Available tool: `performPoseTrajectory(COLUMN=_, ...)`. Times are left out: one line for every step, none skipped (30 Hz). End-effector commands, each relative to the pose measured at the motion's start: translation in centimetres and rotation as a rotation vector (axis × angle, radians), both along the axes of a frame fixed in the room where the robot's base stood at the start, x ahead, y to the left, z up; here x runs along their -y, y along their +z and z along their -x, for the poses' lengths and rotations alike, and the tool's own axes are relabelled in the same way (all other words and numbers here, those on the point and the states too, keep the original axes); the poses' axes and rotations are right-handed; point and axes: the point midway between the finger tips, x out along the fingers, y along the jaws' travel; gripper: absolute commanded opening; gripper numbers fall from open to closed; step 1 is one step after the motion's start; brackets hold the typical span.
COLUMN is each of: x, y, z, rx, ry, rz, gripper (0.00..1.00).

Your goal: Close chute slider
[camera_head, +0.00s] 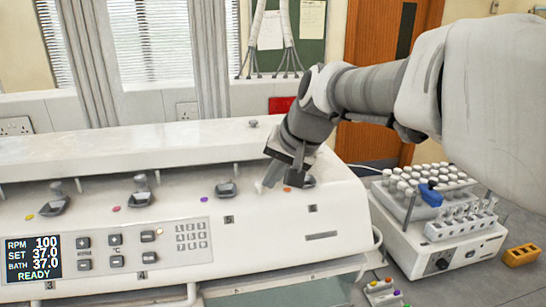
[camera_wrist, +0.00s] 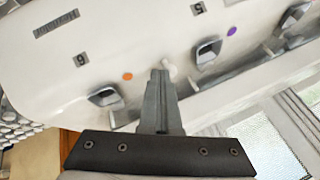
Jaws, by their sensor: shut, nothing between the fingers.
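The white tablet machine (camera_head: 130,250) has a row of dark-rimmed chutes along its front. The chute by label 6 (camera_wrist: 103,97) has an orange dot beside it. In the head view, chute 6 (camera_head: 308,181) is partly hidden by my gripper. Chute 5 (camera_wrist: 207,50) has a purple dot; it also shows in the head view (camera_head: 226,188). My gripper (camera_wrist: 160,73) is shut and empty, between chutes 5 and 6, pointing at the front panel; it also shows in the head view (camera_head: 270,184). A small pale piece (camera_wrist: 170,66) shows by its fingertips. I cannot tell whether they touch.
A vial rack unit (camera_head: 440,240) with a blue item stands right of the machine. A yellow block (camera_head: 521,255) lies on the bench at far right. Coloured-capped pieces (camera_head: 382,290) lie in front. A display (camera_head: 33,258) reads READY.

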Motion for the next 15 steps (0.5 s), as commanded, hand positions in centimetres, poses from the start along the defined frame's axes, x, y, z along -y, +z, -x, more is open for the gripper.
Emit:
performPoseTrajectory(x=-0.1, y=-0.1, z=0.0, rx=-0.003, ry=0.001, rz=0.0, gripper=0.0)
performPoseTrajectory(x=-0.1, y=-0.1, z=0.1, rx=-0.003, ry=0.001, rz=0.0, gripper=0.0)
performPoseTrajectory(x=0.0, y=0.0, z=0.1, rx=-0.003, ry=0.001, rz=0.0, gripper=0.0)
performPoseTrajectory(x=0.0, y=0.1, z=0.1, rx=-0.002, ry=0.002, rz=0.0, gripper=0.0)
performPoseTrajectory(x=0.1, y=0.2, z=0.2, rx=-0.002, ry=0.001, rz=0.0, gripper=0.0)
performPoseTrajectory(x=0.2, y=0.5, z=0.3, rx=0.0, ry=0.0, rz=0.0, gripper=0.0)
performPoseTrajectory(x=0.3, y=0.8, z=0.4, rx=0.001, ry=0.0, rz=0.0, gripper=0.0)
performPoseTrajectory(x=0.4, y=1.1, z=0.6, rx=0.002, ry=-0.001, rz=0.0, gripper=0.0)
performPoseTrajectory(x=0.6, y=1.7, z=0.9, rx=0.003, ry=0.0, rz=0.001, gripper=0.0)
performPoseTrajectory(x=0.8, y=2.1, z=1.1, rx=0.003, ry=0.0, rz=0.001, gripper=0.0)
performPoseTrajectory(x=1.0, y=2.7, z=1.4, rx=0.004, ry=0.0, rz=0.0, gripper=0.0)
performPoseTrajectory(x=1.3, y=3.5, z=1.8, rx=0.005, ry=-0.001, rz=0.0, gripper=0.0)
performPoseTrajectory(x=1.5, y=4.1, z=2.1, rx=0.005, ry=-0.001, rz=0.0, gripper=0.0)
performPoseTrajectory(x=1.8, y=4.7, z=2.5, rx=0.006, ry=0.0, rz=0.001, gripper=0.0)
performPoseTrajectory(x=2.1, y=5.6, z=3.0, rx=0.006, ry=-0.001, rz=-0.001, gripper=0.0)
